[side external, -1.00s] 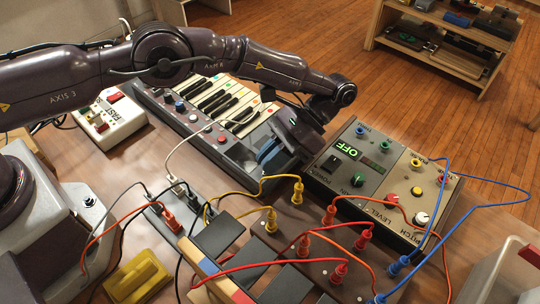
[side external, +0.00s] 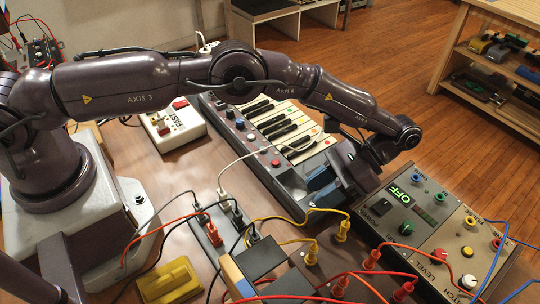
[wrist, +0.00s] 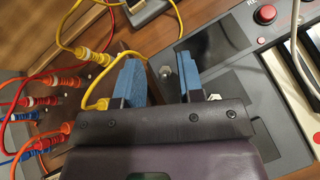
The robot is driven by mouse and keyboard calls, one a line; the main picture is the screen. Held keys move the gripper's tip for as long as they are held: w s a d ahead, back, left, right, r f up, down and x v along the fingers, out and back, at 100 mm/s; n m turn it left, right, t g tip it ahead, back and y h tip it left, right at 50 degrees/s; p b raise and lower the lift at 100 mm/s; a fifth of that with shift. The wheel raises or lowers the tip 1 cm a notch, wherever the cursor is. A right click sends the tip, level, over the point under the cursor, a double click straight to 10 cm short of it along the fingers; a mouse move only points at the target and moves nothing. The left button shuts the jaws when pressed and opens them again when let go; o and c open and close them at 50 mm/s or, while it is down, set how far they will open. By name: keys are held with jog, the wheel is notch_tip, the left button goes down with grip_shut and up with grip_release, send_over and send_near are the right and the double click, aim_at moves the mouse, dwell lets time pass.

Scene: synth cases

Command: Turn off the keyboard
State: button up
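The keyboard (side external: 262,158), grey with cream and black keys, lies on the bench in the side view. In the wrist view its panel (wrist: 252,68) fills the right side, with a red button (wrist: 265,14) and dark rectangular areas. My gripper (side external: 322,186) is at the keyboard's near right end. In the wrist view my gripper (wrist: 160,76) has its two blue finger pads apart. The side view hides this spot behind the gripper.
A control box (side external: 425,215) with a lit green OFF display stands right of my gripper. Patch cables and a dark jack panel (side external: 325,262) crowd the front. A white cable (side external: 255,152) crosses the keyboard. A white box (side external: 180,130) stands behind left.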

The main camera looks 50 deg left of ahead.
notch_tip(320, 180, up, 3)
jog(key=shift+f, duration=0.1)
jog(key=s+a+r, duration=0.7)
jog(key=s+r, duration=0.2)
jog(key=s, duration=0.3)
jog(key=shift+r, duration=0.4)
jog(key=shift+s, duration=0.1)
jog(key=s+a+r+n+t+h, duration=0.1)
jog(key=s+a+r+n+t, duration=0.1)
jog(key=a+r+t, duration=0.5)
jog(key=s+a+r+n+t+h, duration=0.2)
jog(key=s+a+r+n+t, duration=0.1)
jog(key=a+r+t, duration=0.4)
jog(key=shift+s+a+r+t, duration=0.2)
jog(key=shift+s+r+t, duration=0.25)
jog(key=shift+r+t, duration=0.5)
